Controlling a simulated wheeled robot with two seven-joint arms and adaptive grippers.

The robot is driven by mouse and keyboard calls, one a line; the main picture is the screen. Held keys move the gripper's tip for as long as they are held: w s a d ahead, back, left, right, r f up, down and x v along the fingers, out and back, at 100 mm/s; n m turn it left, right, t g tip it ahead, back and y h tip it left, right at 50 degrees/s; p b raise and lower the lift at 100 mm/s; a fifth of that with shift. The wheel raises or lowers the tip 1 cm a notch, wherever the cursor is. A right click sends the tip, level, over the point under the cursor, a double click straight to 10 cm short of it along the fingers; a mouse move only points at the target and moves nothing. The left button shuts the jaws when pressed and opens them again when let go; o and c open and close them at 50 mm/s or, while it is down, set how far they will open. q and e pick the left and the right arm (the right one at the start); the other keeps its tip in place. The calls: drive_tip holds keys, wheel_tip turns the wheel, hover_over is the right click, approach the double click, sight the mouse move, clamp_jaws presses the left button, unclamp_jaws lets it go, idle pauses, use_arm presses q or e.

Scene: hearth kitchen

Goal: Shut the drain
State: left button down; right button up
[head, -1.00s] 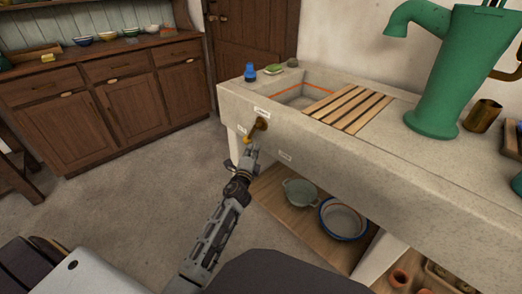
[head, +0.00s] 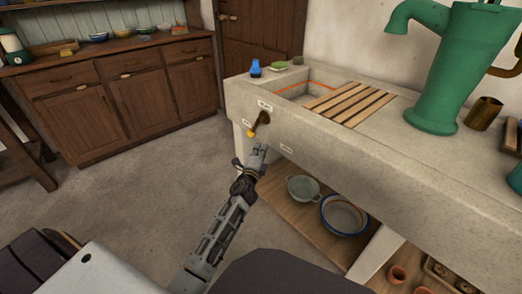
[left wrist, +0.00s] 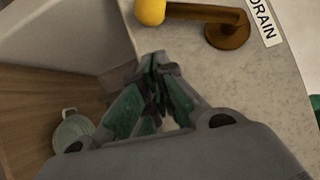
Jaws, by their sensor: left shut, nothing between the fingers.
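The drain lever (head: 260,121) is a brass handle with a yellow knob on the front face of the stone sink (head: 340,152). In the head view it slants down and left from its pivot. In the left wrist view the lever (left wrist: 205,14) is at the top, beside a white label reading DRAIN. My left gripper (head: 260,149) is shut and empty, just below and right of the yellow knob and apart from it. Its closed fingertips (left wrist: 158,62) are below the knob in the wrist view. My right gripper is not in view.
A slatted wooden rack (head: 350,103) covers part of the basin. A green pump (head: 437,90) stands on the right. Below, a shelf holds a green pot (head: 303,188) and a blue-rimmed basin (head: 343,216). A blue bottle (head: 255,68) stands at the sink's corner. Floor left of the sink is clear.

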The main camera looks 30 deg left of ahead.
use_arm(q)
drive_tip(key=v, duration=0.9)
drive_tip(key=shift+s+f, duration=0.25)
drive_tip(key=shift+s, duration=0.15)
idle(0.4)
idle(0.4)
